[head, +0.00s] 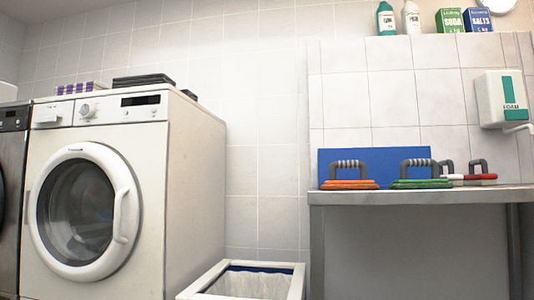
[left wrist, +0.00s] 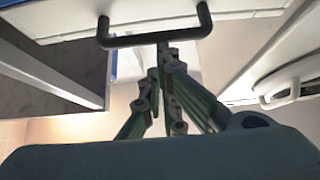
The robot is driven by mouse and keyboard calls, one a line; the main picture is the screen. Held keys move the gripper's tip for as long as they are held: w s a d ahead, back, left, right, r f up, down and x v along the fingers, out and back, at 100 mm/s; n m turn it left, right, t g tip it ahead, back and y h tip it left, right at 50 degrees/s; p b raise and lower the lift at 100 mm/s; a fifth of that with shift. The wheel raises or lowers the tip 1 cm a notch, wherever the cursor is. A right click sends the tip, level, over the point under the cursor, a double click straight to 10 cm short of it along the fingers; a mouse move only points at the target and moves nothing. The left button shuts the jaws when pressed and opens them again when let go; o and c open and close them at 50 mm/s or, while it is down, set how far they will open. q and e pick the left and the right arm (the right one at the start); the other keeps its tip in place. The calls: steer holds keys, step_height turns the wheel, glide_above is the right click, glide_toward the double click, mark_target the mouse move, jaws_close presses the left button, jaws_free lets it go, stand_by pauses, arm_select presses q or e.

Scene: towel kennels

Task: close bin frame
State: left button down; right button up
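The bin frame (head: 295,282) stands low in the head view, right of the washing machine. It has a white rim, with a blue edge and a pale liner inside; its lower part is cut off. In the left wrist view a white front panel (left wrist: 70,18) with a dark bar handle (left wrist: 125,41) spans the top. My left gripper (left wrist: 164,52) has its dark green fingers running up to the middle of this handle. The fingertips are close together at the bar, but whether they grip it cannot be seen. My right gripper is in neither view.
A white washing machine (head: 195,170) stands left of the bin frame. A metal table (head: 420,195) on the right carries several handled brushes and a blue board (head: 325,160). Bottles and boxes stand on a ledge above. Tiled wall is behind.

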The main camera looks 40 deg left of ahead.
arm_select(q)
steer(key=shift+w+f, duration=0.1)
steer(key=shift+f, duration=0.55)
